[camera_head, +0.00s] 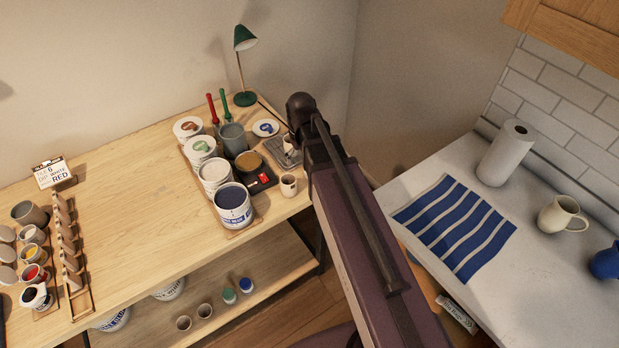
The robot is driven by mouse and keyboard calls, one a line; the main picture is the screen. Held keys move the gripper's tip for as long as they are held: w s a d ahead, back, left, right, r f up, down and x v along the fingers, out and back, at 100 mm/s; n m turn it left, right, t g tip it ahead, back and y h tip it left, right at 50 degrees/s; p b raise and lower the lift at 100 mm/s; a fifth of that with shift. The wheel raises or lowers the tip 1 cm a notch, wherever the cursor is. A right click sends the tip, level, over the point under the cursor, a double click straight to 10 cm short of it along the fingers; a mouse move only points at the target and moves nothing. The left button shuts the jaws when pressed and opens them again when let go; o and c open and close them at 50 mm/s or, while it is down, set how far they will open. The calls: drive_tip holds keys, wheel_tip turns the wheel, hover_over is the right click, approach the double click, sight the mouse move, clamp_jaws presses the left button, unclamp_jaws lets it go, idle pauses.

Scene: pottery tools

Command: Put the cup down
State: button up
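A small pale cup (289,186) stands upright near the front right edge of the wooden table (130,170), just left of my arm. A cream mug with a handle (560,214) stands on the white counter (550,290) at the right. My dark arm crosses the middle of the view and covers part of the table's right end. My gripper is not visible, so I cannot tell whether it holds a cup.
Paint cans, including a large one with dark blue paint (233,206), crowd the table's right end. A green lamp (243,70) stands behind them. Cups in racks fill the left end; the table's middle is clear. The counter holds a striped cloth (455,226) and paper roll (507,152).

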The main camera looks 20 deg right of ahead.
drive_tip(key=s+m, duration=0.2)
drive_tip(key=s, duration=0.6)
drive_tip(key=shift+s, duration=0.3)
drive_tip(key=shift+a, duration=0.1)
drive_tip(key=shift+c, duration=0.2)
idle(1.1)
